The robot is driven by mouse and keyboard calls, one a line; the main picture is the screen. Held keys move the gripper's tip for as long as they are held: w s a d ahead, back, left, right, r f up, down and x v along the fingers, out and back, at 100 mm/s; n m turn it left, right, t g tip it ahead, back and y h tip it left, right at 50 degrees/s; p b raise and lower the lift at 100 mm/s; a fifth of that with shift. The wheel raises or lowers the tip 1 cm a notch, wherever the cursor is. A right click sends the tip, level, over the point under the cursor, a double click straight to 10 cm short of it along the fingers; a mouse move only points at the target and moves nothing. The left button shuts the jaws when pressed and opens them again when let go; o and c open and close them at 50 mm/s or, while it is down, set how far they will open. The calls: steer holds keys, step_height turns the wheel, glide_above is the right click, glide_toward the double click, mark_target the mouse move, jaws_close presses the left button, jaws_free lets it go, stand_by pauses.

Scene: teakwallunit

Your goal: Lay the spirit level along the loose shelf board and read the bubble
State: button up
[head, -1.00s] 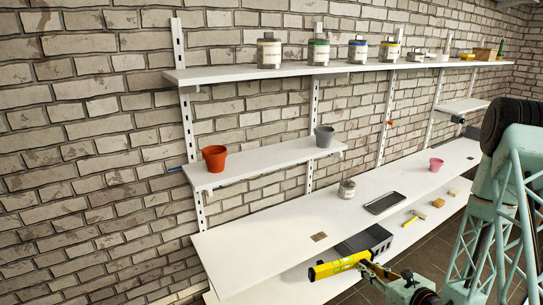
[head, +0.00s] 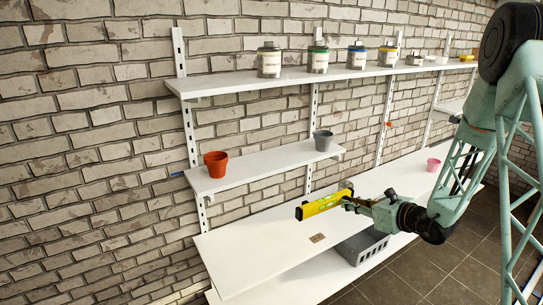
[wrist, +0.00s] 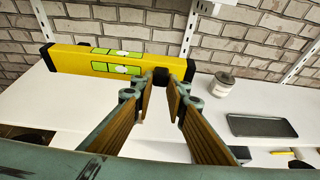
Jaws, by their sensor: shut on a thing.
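The yellow spirit level (head: 322,205) has black end caps. My gripper (head: 347,202) is shut on it and holds it above the long lower shelf, below the short shelf board. In the wrist view the level (wrist: 70,60) lies across my fingertips (wrist: 162,76), reaching mostly to the left. Its green vial windows (wrist: 124,69) face the camera, but the bubble is too small to read. The short white shelf board (head: 262,162) carries a red pot (head: 216,164) and a grey pot (head: 323,140). I cannot tell which board is loose.
In the wrist view a can (wrist: 222,84) and a dark tray (wrist: 262,126) stand on the right. Cans (head: 269,60) line the top shelf.

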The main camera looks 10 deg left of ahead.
steer(key=w+a+r+p, duration=0.1)
steer(key=w+a+r, duration=0.1)
steer(key=r, duration=0.7)
steer(key=w+a+r+p, duration=0.2)
steer(key=w+r, duration=0.3)
steer(key=r, duration=0.5)
steer(key=shift+w, duration=0.25)
steer(key=shift+r, duration=0.1)
steer(key=a+f, duration=0.1)
steer(key=a, duration=1.3)
steer(key=shift+a+f, duration=0.2)
steer(key=shift+a, duration=0.15)
steer(key=shift+a, duration=0.1)
steer(key=shift+a+g, duration=0.3)
steer(key=shift+a, duration=0.35)
steer(key=shift+w+d+f, duration=0.1)
steer(key=shift+f, duration=1.75)
steer(key=o, duration=0.8)
